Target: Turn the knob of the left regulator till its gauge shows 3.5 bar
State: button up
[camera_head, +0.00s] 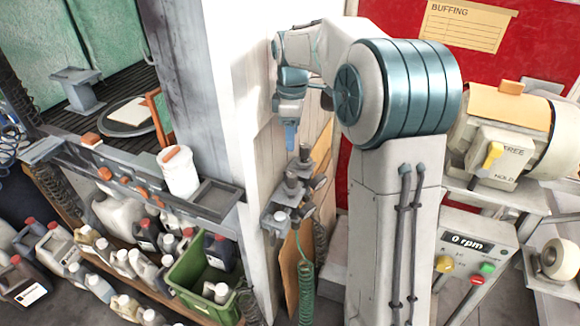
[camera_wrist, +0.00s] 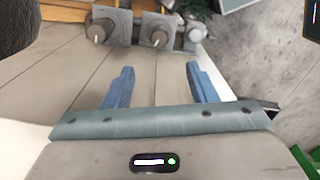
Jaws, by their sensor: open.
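My gripper (camera_head: 291,138) points down beside the white wall in the head view, above the regulators. In the wrist view its two blue fingers (camera_wrist: 159,72) stand wide apart with nothing between them. A group of grey regulators (camera_head: 280,218) is mounted low on the wall panel in the head view, below my gripper. In the wrist view two grey blocks with round knobs, a left one (camera_wrist: 100,31) and a right one (camera_wrist: 158,37), lie beyond the fingertips, apart from them. I cannot tell which is the left regulator. No gauge reading is legible.
A green coiled hose (camera_head: 305,290) hangs below the regulators. A shelf with several bottles and a green crate (camera_head: 203,283) stands left. A white bucket (camera_head: 179,171) sits on the ledge. The buffing machine (camera_head: 510,120) and its control box (camera_head: 468,252) stand right.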

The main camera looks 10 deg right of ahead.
aim_at(291, 174)
notch_tip(291, 174, down, 14)
jog(key=shift+w+r+p, duration=0.1)
jog(key=shift+w+p, duration=0.05)
jog(key=shift+p, duration=0.15)
jog(key=c, duration=1)
jog(key=shift+a, duration=0.15)
